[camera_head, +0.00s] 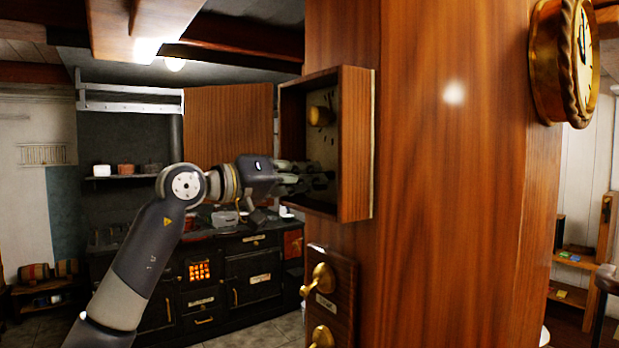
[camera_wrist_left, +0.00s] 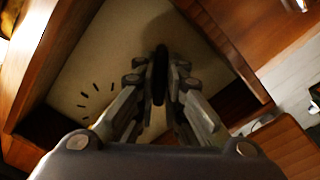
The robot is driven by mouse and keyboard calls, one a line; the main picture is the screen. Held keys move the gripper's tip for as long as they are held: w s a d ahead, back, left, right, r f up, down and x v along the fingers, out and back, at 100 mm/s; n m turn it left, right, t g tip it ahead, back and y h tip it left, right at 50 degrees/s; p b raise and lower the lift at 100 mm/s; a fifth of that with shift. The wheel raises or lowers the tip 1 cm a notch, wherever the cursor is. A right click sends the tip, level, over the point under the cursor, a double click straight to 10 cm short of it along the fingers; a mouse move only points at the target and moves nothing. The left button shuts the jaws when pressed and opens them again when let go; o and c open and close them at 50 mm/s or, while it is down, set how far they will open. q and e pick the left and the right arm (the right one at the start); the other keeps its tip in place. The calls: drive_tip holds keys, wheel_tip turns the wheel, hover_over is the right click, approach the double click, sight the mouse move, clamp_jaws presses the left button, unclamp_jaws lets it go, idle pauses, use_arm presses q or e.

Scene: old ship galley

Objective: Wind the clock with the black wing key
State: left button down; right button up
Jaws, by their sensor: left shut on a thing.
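My left gripper (camera_head: 318,178) reaches from the left into an open wooden case (camera_head: 356,150) on the side of a wooden pillar. In the left wrist view its fingers (camera_wrist_left: 160,90) are shut on a dark, narrow thing, the black wing key (camera_wrist_left: 160,65), seen edge-on in front of the case's pale back panel (camera_wrist_left: 110,65). Whether the key touches the panel I cannot tell. A brass knob (camera_head: 320,115) with dark tick marks around it sits on that panel, above the gripper. A round brass clock (camera_head: 556,60) hangs at the pillar's right. My right gripper is not in view.
The case's wooden door (camera_head: 228,140) stands open behind my left arm. Brass hooks (camera_head: 321,279) on a wooden plate are below the case. A black stove (camera_head: 230,275) stands behind. The case walls leave little room around the fingers.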

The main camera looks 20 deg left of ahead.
use_arm(q)
drive_tip(key=c, duration=1.7)
unclamp_jaws()
drive_tip(key=shift+s+a+f, duration=0.1)
drive_tip(key=shift+s+a, duration=0.1)
drive_tip(key=b+v, duration=0.2)
drive_tip(key=v, duration=0.3)
drive_tip(key=shift+s+a, duration=0.1)
drive_tip(key=shift+s, duration=0.1)
